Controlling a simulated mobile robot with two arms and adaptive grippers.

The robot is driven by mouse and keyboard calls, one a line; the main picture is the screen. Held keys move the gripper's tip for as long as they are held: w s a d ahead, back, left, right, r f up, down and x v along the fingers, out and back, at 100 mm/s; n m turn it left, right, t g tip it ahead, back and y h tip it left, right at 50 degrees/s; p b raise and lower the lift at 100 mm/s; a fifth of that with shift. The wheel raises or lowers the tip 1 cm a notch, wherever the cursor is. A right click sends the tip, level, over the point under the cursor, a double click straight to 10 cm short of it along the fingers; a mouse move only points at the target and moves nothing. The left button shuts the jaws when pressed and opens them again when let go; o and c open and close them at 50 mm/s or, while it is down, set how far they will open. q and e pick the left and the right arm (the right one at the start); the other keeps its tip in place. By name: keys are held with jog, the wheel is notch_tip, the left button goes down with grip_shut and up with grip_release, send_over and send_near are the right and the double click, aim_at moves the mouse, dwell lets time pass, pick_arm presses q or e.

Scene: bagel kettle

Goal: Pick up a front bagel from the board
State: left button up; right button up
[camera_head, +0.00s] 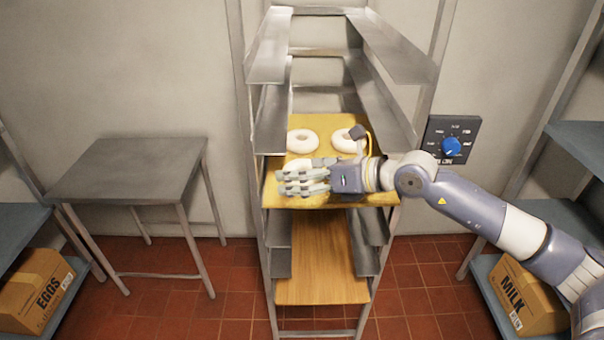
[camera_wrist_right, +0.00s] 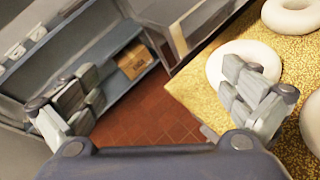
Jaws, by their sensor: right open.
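A yellow, crumb-covered board (camera_head: 270,187) lies on a rack level. Two pale ring bagels sit at its back, the back left bagel (camera_head: 302,141) and the back right bagel (camera_head: 343,140). A front bagel (camera_head: 297,164) is mostly hidden behind my right gripper (camera_head: 300,180). In the right wrist view my right gripper (camera_wrist_right: 165,100) is open and empty. Its right finger overlaps one bagel (camera_wrist_right: 258,51) near the board's edge; I cannot tell if they touch. Another bagel (camera_wrist_right: 290,16) and a partly cut-off bagel (camera_wrist_right: 313,122) also show there. My left gripper is out of view.
Metal rack rails (camera_head: 272,120) flank the board on both sides. A bare wooden board (camera_head: 320,265) sits on a lower level. An empty metal table (camera_head: 130,168) stands left. A wall control box with a blue knob (camera_head: 451,147) is right of the rack.

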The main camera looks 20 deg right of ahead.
jog(key=d+h, duration=0.1)
jog(key=d, duration=0.2)
jog(key=w+d+h, duration=0.1)
jog(key=d+h, duration=0.1)
jog(key=d, duration=0.1)
jog(key=w+d+h, duration=0.1)
jog(key=d, duration=0.1)
jog(key=shift+d+f+n, duration=0.4)
jog(key=shift+w+f+h+p, duration=0.1)
jog(key=shift+w+h+p, duration=0.2)
jog(key=shift+w, duration=0.05)
jog(key=p+x, duration=0.1)
jog(key=x, duration=0.3)
jog(key=shift+w+a+f, duration=0.2)
jog(key=shift+w, duration=0.05)
jog(key=shift+w+a+f+p, duration=0.25)
jog(key=shift+w+a+p, duration=0.05)
jog(key=shift+p, duration=0.5)
jog(key=p+x, duration=0.2)
jog(key=x, duration=0.1)
jog(key=shift+a+f, duration=0.1)
jog(key=shift+a, duration=0.05)
jog(key=shift+w+a+f, duration=0.2)
jog(key=shift+w+f, duration=0.25)
jog(key=shift+w, duration=0.05)
jog(key=shift+s, duration=0.1)
jog(key=c, duration=1)
